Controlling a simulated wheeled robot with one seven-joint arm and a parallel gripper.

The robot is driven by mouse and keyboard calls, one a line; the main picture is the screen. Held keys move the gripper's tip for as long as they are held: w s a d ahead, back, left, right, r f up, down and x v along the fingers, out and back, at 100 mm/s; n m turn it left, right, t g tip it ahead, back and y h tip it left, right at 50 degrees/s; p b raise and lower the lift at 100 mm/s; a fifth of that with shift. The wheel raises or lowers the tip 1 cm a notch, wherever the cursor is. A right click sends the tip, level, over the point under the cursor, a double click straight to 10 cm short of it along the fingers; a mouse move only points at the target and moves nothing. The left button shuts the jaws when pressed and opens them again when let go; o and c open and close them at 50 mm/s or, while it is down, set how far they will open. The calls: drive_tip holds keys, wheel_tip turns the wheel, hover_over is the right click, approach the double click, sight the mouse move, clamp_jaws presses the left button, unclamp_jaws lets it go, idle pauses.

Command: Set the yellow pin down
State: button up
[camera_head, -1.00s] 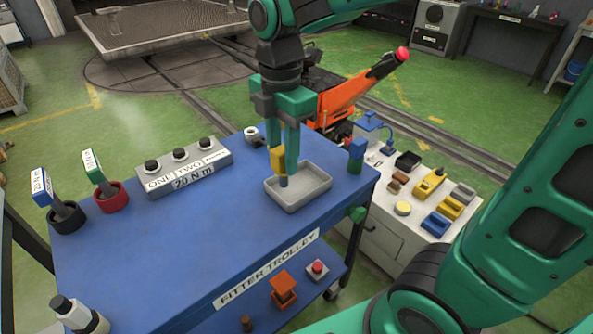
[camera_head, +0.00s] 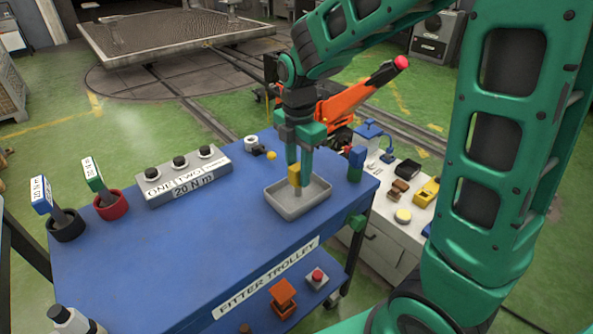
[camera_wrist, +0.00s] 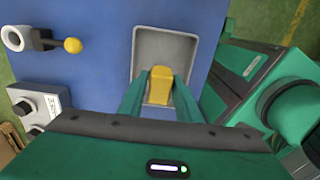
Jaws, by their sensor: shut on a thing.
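The yellow pin (camera_head: 295,175) is held upright between the fingers of my gripper (camera_head: 299,165). Its lower end is grey and reaches down into the grey tray (camera_head: 316,208) on the blue trolley. I cannot tell whether it touches the tray floor. In the wrist view the yellow pin (camera_wrist: 161,86) sits between the two green fingertips, over the near part of the grey tray (camera_wrist: 143,50). My gripper is shut on the pin.
A grey block with several black knobs (camera_head: 182,175) stands left of the tray. A white ring with a yellow-ended lever (camera_head: 271,156) is behind it. A blue and green block (camera_head: 356,162) stands at the trolley's right corner. Blue trolley top in front is clear.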

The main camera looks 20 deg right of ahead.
drive_tip(key=shift+f, duration=0.2)
drive_tip(key=o, duration=1.2)
wheel_tip(320, 180, up, 12)
drive_tip(key=s+d+f+m, duration=0.2)
drive_tip(key=s+d+m, duration=0.3)
drive_tip(key=s+m, duration=0.3)
drive_tip(key=s+d+f+m, duration=0.3)
drive_tip(key=s+d+m, duration=0.3)
drive_tip(key=s+m, duration=0.2)
drive_tip(key=s+d+f+m, duration=0.2)
drive_tip(key=s+d+m, duration=0.4)
drive_tip(key=m, duration=0.6)
drive_tip(key=shift+s+d+f, duration=0.1)
drive_tip(key=shift+s+f, duration=0.05)
drive_tip(key=shift+s, duration=0.45)
drive_tip(key=shift+s+d+f, duration=0.1)
drive_tip(key=shift+s+f, duration=0.05)
drive_tip(key=shift+s, duration=0.4)
